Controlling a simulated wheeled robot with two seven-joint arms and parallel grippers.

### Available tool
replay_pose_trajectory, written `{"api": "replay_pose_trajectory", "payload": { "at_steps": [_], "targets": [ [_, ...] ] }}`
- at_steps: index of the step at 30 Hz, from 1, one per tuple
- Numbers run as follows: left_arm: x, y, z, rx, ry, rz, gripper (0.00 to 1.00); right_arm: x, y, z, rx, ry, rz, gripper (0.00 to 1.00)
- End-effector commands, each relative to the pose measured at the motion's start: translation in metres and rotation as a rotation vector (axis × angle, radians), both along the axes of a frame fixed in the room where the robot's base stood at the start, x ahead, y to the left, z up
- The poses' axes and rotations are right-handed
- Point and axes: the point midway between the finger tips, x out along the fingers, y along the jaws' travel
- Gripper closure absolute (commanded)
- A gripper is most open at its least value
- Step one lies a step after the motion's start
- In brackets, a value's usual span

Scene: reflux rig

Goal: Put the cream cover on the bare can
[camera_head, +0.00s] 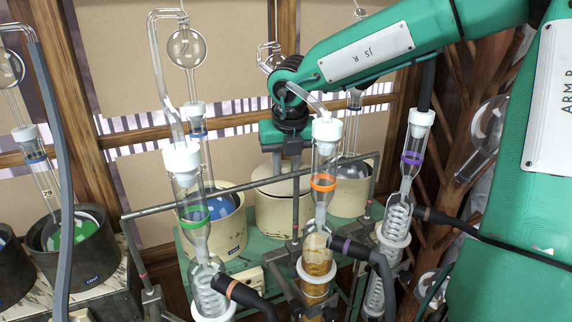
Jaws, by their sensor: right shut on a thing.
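The cream cover (283,182) is at the top of the middle cream can (280,219), behind the glass columns. It looks level and lined up with the can's mouth. I cannot tell whether it rests fully on the rim. My right gripper (286,168) comes down from above with its fingers shut on the cover's top, and the grip point is partly hidden. The glass column with the orange ring hides the right part of the cover and can. My left gripper is not in view.
A cream can with a flask (225,238) stands left of the middle can, and another cream can (350,193) stands right. Glass columns with green (194,214), orange (323,182) and purple (411,158) rings stand in front, with a grey metal rail (230,187) across.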

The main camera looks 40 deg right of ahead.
Motion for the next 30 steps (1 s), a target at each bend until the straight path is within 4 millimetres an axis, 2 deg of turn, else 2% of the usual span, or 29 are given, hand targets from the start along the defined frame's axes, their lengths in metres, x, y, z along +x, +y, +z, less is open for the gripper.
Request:
{"api": "replay_pose_trajectory", "payload": {
  "at_steps": [12,13,16,25,30],
  "targets": [
    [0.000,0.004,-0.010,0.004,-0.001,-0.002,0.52,0.000,0.000,-0.005,0.000,-0.001,0.000,0.99],
    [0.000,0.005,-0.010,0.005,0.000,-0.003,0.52,0.000,0.000,-0.005,0.001,0.000,0.000,0.70],
    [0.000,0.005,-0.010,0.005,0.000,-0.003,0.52,0.000,0.000,-0.005,0.001,0.000,0.000,0.52],
    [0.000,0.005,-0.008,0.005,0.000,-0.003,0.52,0.000,0.000,-0.004,0.001,0.000,0.000,0.52],
    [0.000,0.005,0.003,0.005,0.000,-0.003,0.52,0.000,0.000,0.003,0.000,0.001,0.001,0.52]
  ]
}}
